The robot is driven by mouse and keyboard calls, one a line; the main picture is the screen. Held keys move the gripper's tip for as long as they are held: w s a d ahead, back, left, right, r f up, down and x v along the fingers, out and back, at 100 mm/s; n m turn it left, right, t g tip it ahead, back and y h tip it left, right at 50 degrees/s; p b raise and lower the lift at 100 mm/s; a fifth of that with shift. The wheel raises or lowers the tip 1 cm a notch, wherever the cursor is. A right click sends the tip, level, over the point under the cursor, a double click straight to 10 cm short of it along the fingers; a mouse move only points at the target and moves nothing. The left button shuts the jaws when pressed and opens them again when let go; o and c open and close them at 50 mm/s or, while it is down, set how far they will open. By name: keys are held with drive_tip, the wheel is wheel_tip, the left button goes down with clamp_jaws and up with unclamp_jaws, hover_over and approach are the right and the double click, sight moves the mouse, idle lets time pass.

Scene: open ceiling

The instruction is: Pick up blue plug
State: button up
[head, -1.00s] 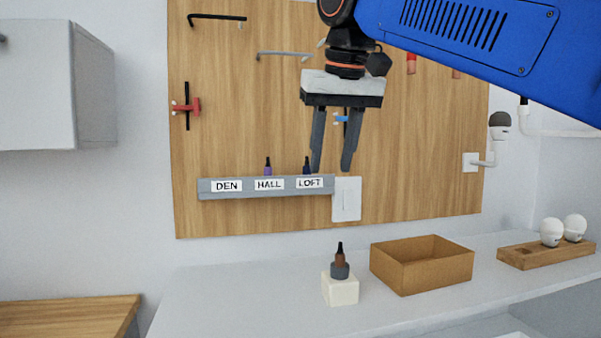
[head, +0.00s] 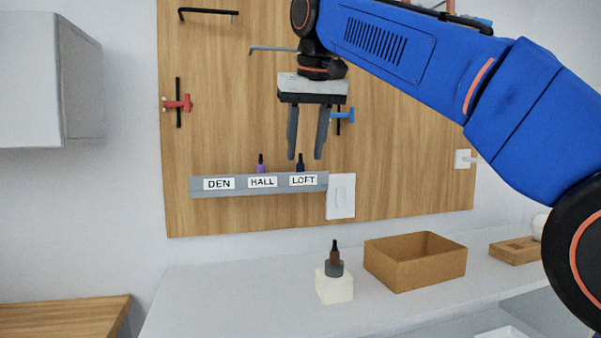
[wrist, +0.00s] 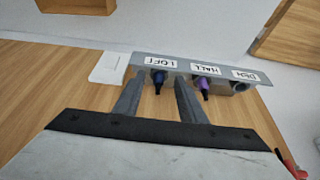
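The blue plug (head: 300,163) stands in the LOFT place of the grey labelled rack (head: 232,193) on the wooden wall board. It is dark blue with a black tip, and its lower part is hidden behind the rack's front. In the wrist view the blue plug (wrist: 159,77) shows between and beyond the fingertips. My gripper (head: 306,158) points down, its fingers apart with nothing between them in contact. In the head view its fingertips are around the height of the plug's top. The wrist view also shows my gripper (wrist: 158,82) open.
A purple plug (head: 260,164) stands close by in the HALL place; the DEN place holds no plug. A white switch plate (head: 341,196) is right of the rack. Below, a brown-and-black plug (head: 335,256) stands on a white block (head: 334,287) beside an open cardboard box (head: 414,270).

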sight(301, 157)
drive_tip(key=shift+w+a, duration=0.25)
drive_tip(key=shift+w, duration=0.5)
drive_tip(key=shift+w+a, duration=0.2)
drive_tip(key=shift+w, duration=0.5)
drive_tip(key=shift+x, duration=1.5)
drive_tip(key=shift+c, duration=0.2)
clamp_jaws()
